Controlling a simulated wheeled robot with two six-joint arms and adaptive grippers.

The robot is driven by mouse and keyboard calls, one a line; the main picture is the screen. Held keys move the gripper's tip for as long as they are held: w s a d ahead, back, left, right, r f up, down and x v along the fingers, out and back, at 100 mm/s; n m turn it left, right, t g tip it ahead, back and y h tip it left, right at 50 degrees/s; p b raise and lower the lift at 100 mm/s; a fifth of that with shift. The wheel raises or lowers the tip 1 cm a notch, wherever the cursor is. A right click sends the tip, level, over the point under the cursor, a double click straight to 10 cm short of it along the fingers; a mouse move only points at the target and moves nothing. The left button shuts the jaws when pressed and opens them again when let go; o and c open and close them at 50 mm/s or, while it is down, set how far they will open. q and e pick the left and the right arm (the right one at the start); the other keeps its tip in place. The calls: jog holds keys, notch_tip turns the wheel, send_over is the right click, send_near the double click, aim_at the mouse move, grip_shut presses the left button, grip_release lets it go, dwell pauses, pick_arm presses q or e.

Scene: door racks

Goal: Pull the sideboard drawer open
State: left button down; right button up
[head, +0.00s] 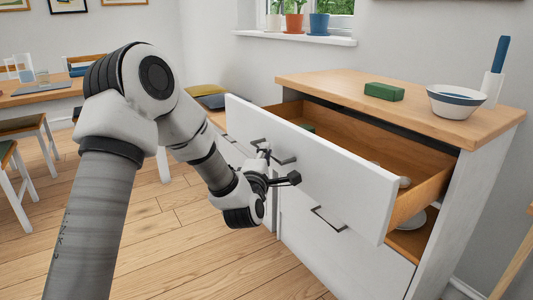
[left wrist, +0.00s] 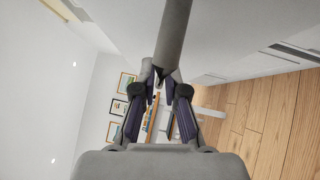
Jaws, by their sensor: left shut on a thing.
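The white sideboard (head: 462,215) with a wooden top stands on the right in the head view. Its top drawer (head: 345,180) is pulled well out, and its wooden inside shows. My left gripper (head: 272,167) is at the front of this drawer, shut on its dark bar handle (head: 286,160). In the left wrist view the handle (left wrist: 174,40) runs down between the two fingers of the left gripper (left wrist: 160,88). The fingers partly hide the handle in the head view. My right gripper is in neither view.
A green box (head: 384,91), a bowl (head: 455,103) and a white holder with a blue upright thing (head: 497,72) stand on the sideboard top. A lower front has its own handle (head: 328,220). A table (head: 40,94) and chairs stand at left. Floor before the sideboard is clear.

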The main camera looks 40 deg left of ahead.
pick_arm(q)
jog(key=c, duration=1.2)
grip_release()
jog(key=v, duration=1.2)
jog(key=shift+f, duration=0.1)
